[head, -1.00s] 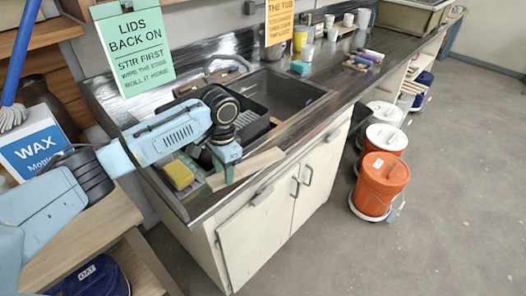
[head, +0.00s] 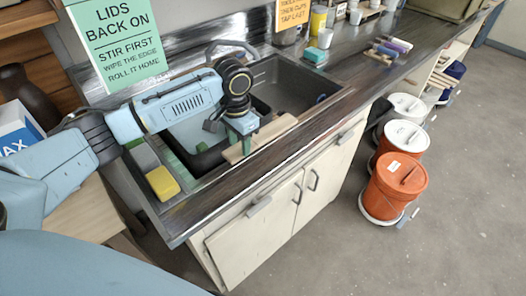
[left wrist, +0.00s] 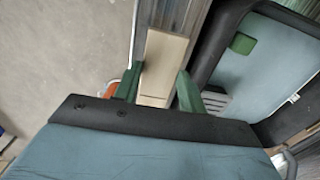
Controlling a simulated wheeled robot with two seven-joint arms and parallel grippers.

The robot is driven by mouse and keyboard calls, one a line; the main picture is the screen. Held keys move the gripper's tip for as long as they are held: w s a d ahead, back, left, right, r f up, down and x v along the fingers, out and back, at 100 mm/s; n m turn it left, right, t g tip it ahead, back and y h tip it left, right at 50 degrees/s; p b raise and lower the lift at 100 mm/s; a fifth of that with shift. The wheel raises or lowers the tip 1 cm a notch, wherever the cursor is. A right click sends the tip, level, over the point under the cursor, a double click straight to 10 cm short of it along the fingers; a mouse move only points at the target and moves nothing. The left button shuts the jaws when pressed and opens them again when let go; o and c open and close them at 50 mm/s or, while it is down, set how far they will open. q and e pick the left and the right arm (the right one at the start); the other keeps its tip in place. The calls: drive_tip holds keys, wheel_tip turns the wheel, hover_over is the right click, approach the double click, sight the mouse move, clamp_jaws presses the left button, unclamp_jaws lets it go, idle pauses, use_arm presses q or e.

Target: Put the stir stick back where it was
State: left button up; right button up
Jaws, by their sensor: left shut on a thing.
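The stir stick (head: 270,134) is a flat, pale wooden strip. My left gripper (head: 243,128) is shut on it, and it appears over the front rim of the sink (head: 290,90). I cannot tell whether it touches the rim. In the left wrist view the stick (left wrist: 165,58) lies between the green fingers of my left gripper (left wrist: 160,90) and points away from the hand. My right gripper is not in view.
A yellow sponge (head: 162,182) lies on the counter left of the sink. Small blocks (head: 390,48) and a cyan sponge (head: 315,55) are farther along the counter. Lidded buckets, the nearest orange (head: 393,190), stand on the floor at right. Open floor lies in front.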

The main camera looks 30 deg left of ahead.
sight(238, 151)
use_arm(q)
drive_tip(key=f, duration=0.2)
drive_tip(key=s+f, duration=0.1)
drive_tip(key=f, duration=0.2)
drive_tip(key=shift+f, duration=0.35)
wheel_tip(238, 151, down, 4)
drive_tip(key=shift+r, duration=0.25)
drive_tip(key=o, duration=1.2)
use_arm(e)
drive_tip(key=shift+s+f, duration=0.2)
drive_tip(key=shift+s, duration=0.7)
use_arm(q)
drive_tip(key=shift+r, duration=0.3)
wheel_tip(238, 151, up, 12)
drive_tip(key=shift+f, duration=0.25)
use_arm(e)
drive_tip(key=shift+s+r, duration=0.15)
